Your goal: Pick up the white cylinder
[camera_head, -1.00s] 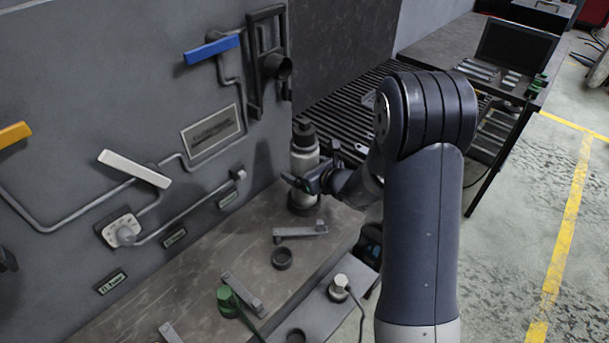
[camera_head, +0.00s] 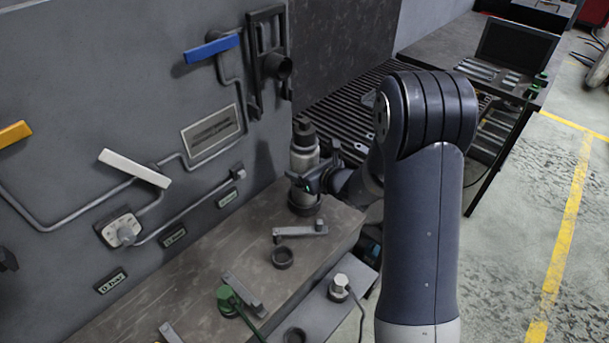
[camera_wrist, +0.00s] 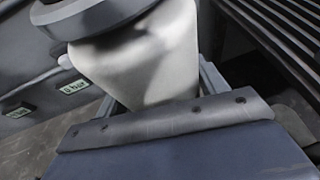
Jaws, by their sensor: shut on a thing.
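The white cylinder (camera_head: 304,160) stands upright at the far end of the dark bench, close to the grey panel. It has a dark cap on top and a dark ring at its base. My gripper (camera_head: 310,181) is shut on its middle from the right. In the wrist view the cylinder's pale body (camera_wrist: 150,60) fills the space in front of my gripper (camera_wrist: 160,108), under its dark collar. The fingertips are mostly hidden there. The base appears to rest on the bench, though I cannot tell whether it is slightly raised.
A grey bracket (camera_head: 300,231) and a dark ring (camera_head: 282,258) lie on the bench (camera_head: 200,275) in front of the cylinder. A green knob (camera_head: 228,300) is nearer. The panel carries a blue handle (camera_head: 212,49), pipes and a white handle (camera_head: 134,168). A slatted surface (camera_head: 345,115) lies behind.

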